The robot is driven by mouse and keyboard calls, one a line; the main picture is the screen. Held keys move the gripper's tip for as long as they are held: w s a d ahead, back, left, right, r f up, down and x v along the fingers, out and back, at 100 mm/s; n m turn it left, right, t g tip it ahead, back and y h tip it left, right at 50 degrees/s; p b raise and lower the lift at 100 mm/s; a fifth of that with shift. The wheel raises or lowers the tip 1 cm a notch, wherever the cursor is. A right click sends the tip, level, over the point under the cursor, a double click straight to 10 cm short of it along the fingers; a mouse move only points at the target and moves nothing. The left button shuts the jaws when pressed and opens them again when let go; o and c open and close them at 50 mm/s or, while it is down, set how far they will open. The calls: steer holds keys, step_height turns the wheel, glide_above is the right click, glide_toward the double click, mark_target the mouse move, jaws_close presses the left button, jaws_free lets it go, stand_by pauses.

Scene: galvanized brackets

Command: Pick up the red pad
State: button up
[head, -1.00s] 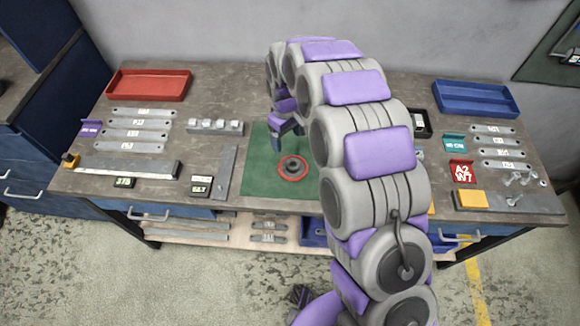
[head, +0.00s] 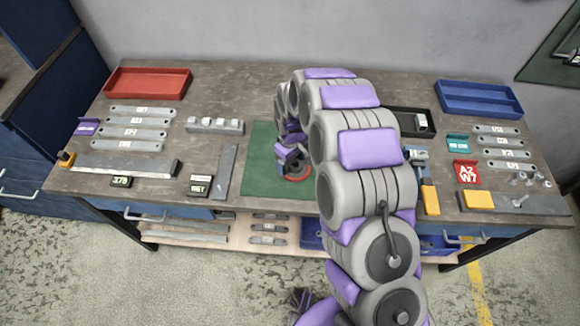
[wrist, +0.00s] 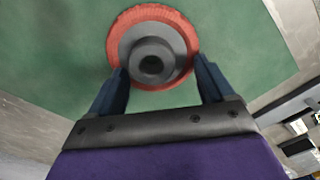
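The red pad (wrist: 190,38) is a round red disc with a grey-black hub on top. It lies on the green mat (wrist: 250,30). In the head view the pad (head: 297,178) is partly hidden behind my gripper (head: 290,163). In the wrist view my gripper (wrist: 161,68) is open. Its two dark blue fingers reach toward the near side of the pad, one tip left and one right of the hub. Nothing is held, and whether the tips touch the pad I cannot tell.
A red tray (head: 148,83) stands back left and a blue tray (head: 478,98) back right. A grey bar (head: 227,172) lies left of the mat. A black tray (head: 422,120) and a yellow-handled tool (head: 430,199) are right of my arm. Mat beside the pad is clear.

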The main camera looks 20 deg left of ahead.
mark_target(293, 163)
steer(key=shift+d, duration=1)
steer(key=shift+c, duration=0.2)
steer(key=shift+d+r, duration=0.1)
steer(key=shift+d, duration=0.1)
steer(key=shift+c, duration=0.8)
steer(key=shift+a, duration=0.25)
steer(key=shift+c, duration=1.4)
steer(key=shift+a, duration=0.75)
steer(key=c, duration=0.5)
steer(key=shift+d, duration=0.1)
steer(key=shift+c, duration=0.6)
steer(key=shift+d, duration=0.45)
steer(key=shift+c, duration=0.3)
steer(key=shift+r, duration=0.2)
steer(key=r, duration=0.1)
steer(key=r+p, duration=0.1)
steer(key=r, duration=0.1)
steer(key=shift+w+a, duration=0.1)
steer(key=shift+a, duration=0.25)
steer(key=s+a, duration=0.3)
steer(key=s, duration=0.1)
steer(key=s+a+r+p, duration=0.1)
steer(key=s+a, duration=0.2)
steer(key=s, duration=0.1)
steer(key=s+a+p, duration=0.1)
steer(key=s+a, duration=0.2)
steer(key=s, duration=0.2)
steer(key=shift+a+r, duration=0.15)
steer(key=shift+r, duration=0.05)
